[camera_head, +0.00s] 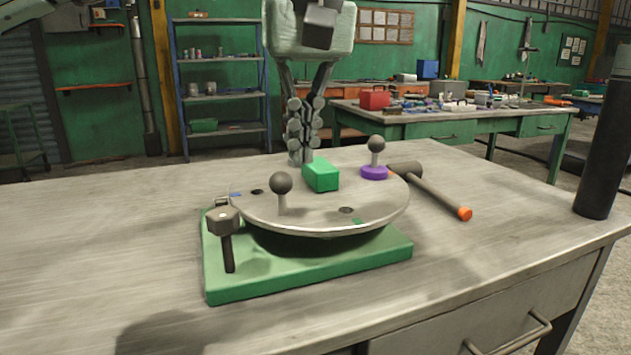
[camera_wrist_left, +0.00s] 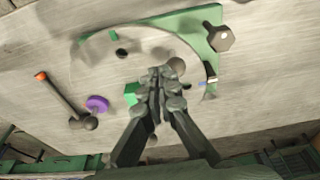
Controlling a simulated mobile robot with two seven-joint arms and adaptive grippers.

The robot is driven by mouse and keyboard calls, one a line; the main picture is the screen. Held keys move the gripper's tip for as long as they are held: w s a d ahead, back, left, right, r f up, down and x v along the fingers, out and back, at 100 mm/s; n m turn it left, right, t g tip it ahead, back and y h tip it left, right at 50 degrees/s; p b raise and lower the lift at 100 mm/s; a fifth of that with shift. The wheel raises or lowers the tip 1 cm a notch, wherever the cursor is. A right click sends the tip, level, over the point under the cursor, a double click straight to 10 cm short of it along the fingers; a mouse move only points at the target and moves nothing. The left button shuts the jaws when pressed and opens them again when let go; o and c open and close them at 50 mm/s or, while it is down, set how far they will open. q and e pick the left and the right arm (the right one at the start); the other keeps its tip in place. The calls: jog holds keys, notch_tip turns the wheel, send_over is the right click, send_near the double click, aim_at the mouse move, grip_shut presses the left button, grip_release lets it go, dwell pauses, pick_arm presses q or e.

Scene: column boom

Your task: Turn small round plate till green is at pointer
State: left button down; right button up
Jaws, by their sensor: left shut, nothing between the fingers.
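The round grey plate (camera_head: 320,212) sits on a green base (camera_head: 310,277) on the bench. A knob (camera_head: 281,183) stands on the plate, near my left fingertips in the wrist view (camera_wrist_left: 177,65). A green block (camera_head: 320,176) also lies on it. A green mark (camera_head: 358,222) is at the plate's front right rim, and a blue mark (camera_head: 236,194) is at its left rim, beside a small metal piece (camera_head: 222,202) that may be the pointer. My left gripper (camera_head: 299,157) is shut and empty, over the plate's back part. My right gripper is out of view.
A purple disc (camera_head: 374,173) with a ball knob is at the plate's back right. A hammer (camera_head: 437,194) with an orange end lies right of the plate. A hex-headed post (camera_head: 223,222) stands at the base's left. The bench is clear at left and front right.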

aim_at(275, 174)
pick_arm(q)
jog(key=shift+f, duration=0.15)
jog(key=shift+s+b+x, duration=0.15)
jog(key=shift+b+x, duration=0.3)
jog(key=shift+x, duration=0.4)
jog(key=shift+s+b+x, duration=0.15)
jog(key=shift+b+x, duration=0.3)
jog(key=shift+x, duration=0.35)
jog(key=shift+s+b+x, duration=0.2)
jog(key=shift+b+x, duration=0.25)
jog(key=shift+x, duration=0.4)
jog(key=shift+w+a, duration=0.25)
jog(key=shift+a, duration=0.5)
jog(key=shift+w+a+p, duration=0.4)
jog(key=shift+a+p, duration=0.1)
jog(key=shift+a, duration=0.25)
jog(key=shift+w+a, duration=0.1)
jog(key=shift+w+a+p, duration=0.3)
jog(key=shift+w+a, duration=0.1)
jog(key=shift+a, duration=0.25)
